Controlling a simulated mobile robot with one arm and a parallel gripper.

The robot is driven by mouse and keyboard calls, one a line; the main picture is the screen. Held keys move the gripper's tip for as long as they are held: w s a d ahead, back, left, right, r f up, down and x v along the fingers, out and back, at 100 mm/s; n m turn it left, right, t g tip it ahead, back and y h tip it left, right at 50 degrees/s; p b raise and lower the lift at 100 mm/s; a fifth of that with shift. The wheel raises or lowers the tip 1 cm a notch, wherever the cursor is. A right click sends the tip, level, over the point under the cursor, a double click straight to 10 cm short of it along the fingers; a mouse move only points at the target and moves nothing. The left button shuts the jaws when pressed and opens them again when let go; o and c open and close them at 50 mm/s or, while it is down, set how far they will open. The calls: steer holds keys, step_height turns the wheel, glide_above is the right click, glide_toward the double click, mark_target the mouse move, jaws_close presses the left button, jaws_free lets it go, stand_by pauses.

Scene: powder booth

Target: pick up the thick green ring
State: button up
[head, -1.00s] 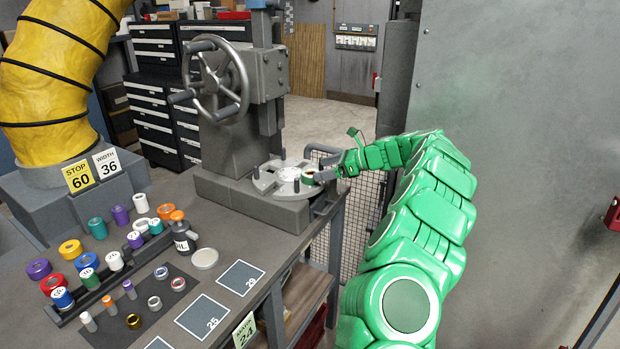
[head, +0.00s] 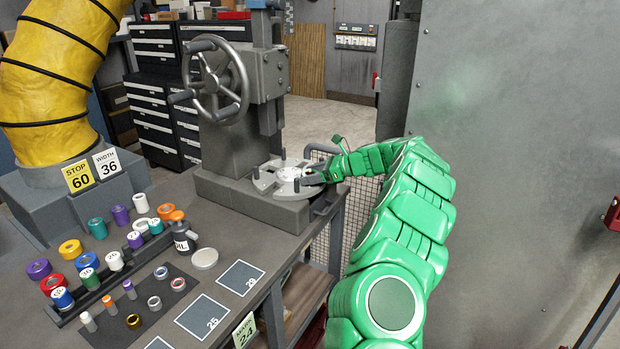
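Several green rings are on the bench at the left in the head view. A teal-green one (head: 97,228) stands at the back. I cannot tell which is the thick one. My gripper (head: 304,182) is at the right edge of the round slotted plate of the grey press, well away from these rings. Its fingers are small and dark here, and whether they hold anything is unclear.
The grey press (head: 232,145) with its handwheel stands behind the plate (head: 270,178). Numbered squares (head: 241,278) along the front edge are empty. A wire mesh guard (head: 357,215) stands beside the bench.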

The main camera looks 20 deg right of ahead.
steer(key=c, duration=0.5)
steer(key=s+r, duration=0.5)
steer(key=r, duration=0.4)
steer(key=shift+a, duration=0.25)
steer(key=s+r, duration=0.3)
steer(key=s, duration=0.4)
steer(key=shift+s+a+r, duration=0.15)
steer(key=shift+a+r, duration=0.05)
steer(key=shift+a, duration=0.25)
steer(key=shift+s+a+r, duration=0.1)
steer(key=shift+s+r, duration=0.2)
steer(key=shift+s, duration=0.5)
